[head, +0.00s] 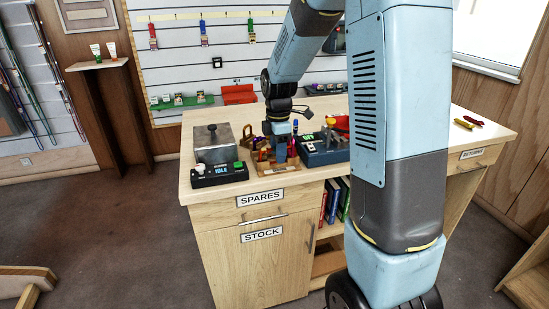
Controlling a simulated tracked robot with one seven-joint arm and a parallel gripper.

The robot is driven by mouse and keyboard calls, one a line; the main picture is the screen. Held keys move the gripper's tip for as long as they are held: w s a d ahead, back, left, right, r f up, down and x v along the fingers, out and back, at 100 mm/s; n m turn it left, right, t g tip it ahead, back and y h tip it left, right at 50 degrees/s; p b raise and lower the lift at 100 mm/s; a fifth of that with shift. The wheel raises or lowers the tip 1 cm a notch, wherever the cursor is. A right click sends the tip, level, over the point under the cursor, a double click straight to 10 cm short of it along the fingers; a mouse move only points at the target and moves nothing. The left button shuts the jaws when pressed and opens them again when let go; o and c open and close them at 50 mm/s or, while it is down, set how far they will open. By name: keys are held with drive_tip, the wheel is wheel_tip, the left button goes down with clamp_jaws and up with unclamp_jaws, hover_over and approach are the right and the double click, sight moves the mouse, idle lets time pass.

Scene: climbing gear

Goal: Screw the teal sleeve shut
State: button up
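My gripper (281,157) points down at the front middle of the workbench, over a small wooden board (268,169) with a label on its front. It is small and dark in the head view, so I cannot tell whether its fingers are open or shut. I cannot make out a teal sleeve; it may be hidden behind or under my gripper. Small red and orange pieces show around the gripper on the board, too small to identify.
A grey-topped device (213,147) with an IDLE panel (219,174) stands left of the board. Yellow and red pieces (468,122) lie on the right of the worktop (420,130). My arm covers part of the bench.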

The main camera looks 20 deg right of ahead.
drive_tip(key=shift+r, duration=0.6)
drive_tip(key=shift+r, duration=0.35)
drive_tip(key=shift+r, duration=0.1)
drive_tip(key=shift+w, duration=0.15)
drive_tip(key=shift+w, duration=0.5)
drive_tip(key=shift+f, duration=1.45)
drive_tip(key=shift+s, duration=0.65)
